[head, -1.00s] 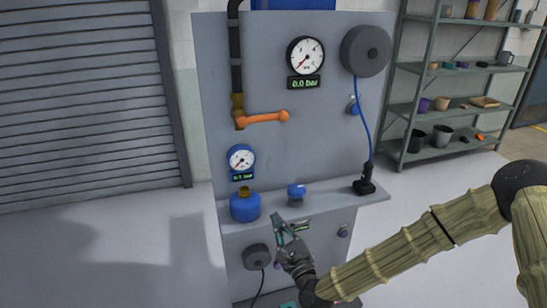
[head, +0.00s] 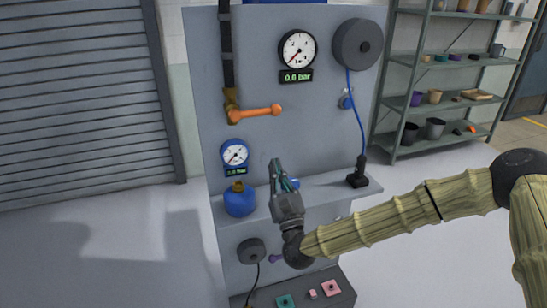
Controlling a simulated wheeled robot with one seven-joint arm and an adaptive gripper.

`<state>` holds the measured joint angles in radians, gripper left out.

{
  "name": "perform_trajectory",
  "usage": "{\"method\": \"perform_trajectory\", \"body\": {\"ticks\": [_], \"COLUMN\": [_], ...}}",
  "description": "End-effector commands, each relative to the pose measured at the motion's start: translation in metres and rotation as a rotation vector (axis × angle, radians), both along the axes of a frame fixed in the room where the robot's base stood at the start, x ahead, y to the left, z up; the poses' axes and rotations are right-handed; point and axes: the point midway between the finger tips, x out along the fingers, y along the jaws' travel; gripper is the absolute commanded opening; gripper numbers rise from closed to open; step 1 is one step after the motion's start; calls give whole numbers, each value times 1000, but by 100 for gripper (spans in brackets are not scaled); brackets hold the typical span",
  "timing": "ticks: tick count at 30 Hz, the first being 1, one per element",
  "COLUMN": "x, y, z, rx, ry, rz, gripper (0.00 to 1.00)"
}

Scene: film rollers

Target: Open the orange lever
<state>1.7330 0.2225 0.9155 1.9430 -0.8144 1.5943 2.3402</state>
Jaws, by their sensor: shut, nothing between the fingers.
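The orange lever (head: 258,112) sticks out to the right, nearly level, from a brass valve (head: 232,107) at the lower end of a dark vertical pipe on the grey panel. My gripper (head: 276,166) is below the lever, in front of the panel near the shelf. Its fingers point up and are shut with nothing between them. It is apart from the lever and partly hides a blue knob (head: 295,184) on the shelf.
A blue bottle (head: 240,199) stands on the shelf (head: 325,187) left of my gripper, below a small blue gauge (head: 235,154). A black tool (head: 359,175) on a blue cord stands at right. A larger gauge (head: 298,49) hangs above. The panel between lever and gripper is clear.

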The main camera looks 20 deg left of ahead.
Motion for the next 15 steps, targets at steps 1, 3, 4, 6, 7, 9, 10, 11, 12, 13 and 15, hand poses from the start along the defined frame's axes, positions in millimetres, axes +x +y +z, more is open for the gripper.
{"method": "perform_trajectory", "body": {"ticks": [1,3,4,6,7,9,10,11,12,13,15], "x": [5,12,16,24,27,35,39,42,47,50,58], "y": [4,9,12,17,19,25,27,30,32,35,40], "z": [7,14,16,23,26,32,35,38,42,44,50], "rx": [0,0,0,-1,-1,0,0,0,-1,-1,0], "ry": [-2,-2,-1,-2,-2,-2,-2,-2,-2,-2,-1], "rz": [-1,-1,1,0,0,-1,0,0,0,0,-1], "gripper": [0,0,0,0,0,0,0,0,0,0,0]}}
